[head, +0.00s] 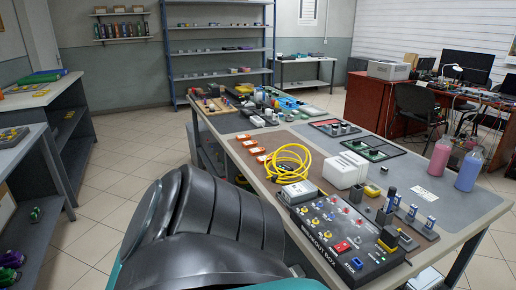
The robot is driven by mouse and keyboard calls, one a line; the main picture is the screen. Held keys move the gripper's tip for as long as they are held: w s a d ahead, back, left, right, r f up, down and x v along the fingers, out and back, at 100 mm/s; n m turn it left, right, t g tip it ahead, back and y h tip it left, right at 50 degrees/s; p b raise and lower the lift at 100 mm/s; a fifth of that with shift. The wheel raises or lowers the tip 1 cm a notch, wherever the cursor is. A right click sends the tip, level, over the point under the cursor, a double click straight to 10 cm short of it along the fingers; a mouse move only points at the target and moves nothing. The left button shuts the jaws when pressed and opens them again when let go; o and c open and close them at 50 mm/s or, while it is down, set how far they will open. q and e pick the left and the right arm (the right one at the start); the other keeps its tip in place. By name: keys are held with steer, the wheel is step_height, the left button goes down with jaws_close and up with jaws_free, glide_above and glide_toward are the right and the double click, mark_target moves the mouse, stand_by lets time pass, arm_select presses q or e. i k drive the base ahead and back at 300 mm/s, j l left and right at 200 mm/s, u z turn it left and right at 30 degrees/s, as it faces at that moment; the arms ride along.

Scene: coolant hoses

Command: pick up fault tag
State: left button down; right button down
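I cannot pick out the fault tag with certainty. A small white printed card (427,195) lies flat on the right part of the workbench, in front of the pink and blue bottles; its print is too small to read. Neither gripper shows in the head view. A large dark ribbed shape, which appears to be part of my arm, fills the lower middle and hides the near left side of the bench.
The long workbench (480,226) carries a black switch box (345,262), a coiled yellow cable (287,160), a white device (345,169), a pink bottle (438,157) and a blue bottle (469,170). The tiled floor (125,165) left of it is clear.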

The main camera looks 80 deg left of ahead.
mark_target(255, 152)
steer(key=j+u, duration=0.1)
steer(key=u, duration=0.3)
steer(key=j+u, duration=0.15)
steer(key=u, duration=0.2)
steer(key=j+u, duration=0.1)
steer(key=u, duration=0.3)
steer(key=i+j+u, duration=0.1)
steer(key=j+u, duration=0.2)
steer(key=j, duration=0.15)
steer(key=i+j+u, duration=0.1)
steer(key=j+u, duration=0.2)
steer(key=i+j, duration=0.15)
steer(key=j, duration=0.25)
steer(key=i+j+u, duration=0.1)
steer(key=j, duration=0.3)
steer(key=i+j, duration=0.25)
steer(key=j+u, duration=0.05)
steer(key=j, duration=0.1)
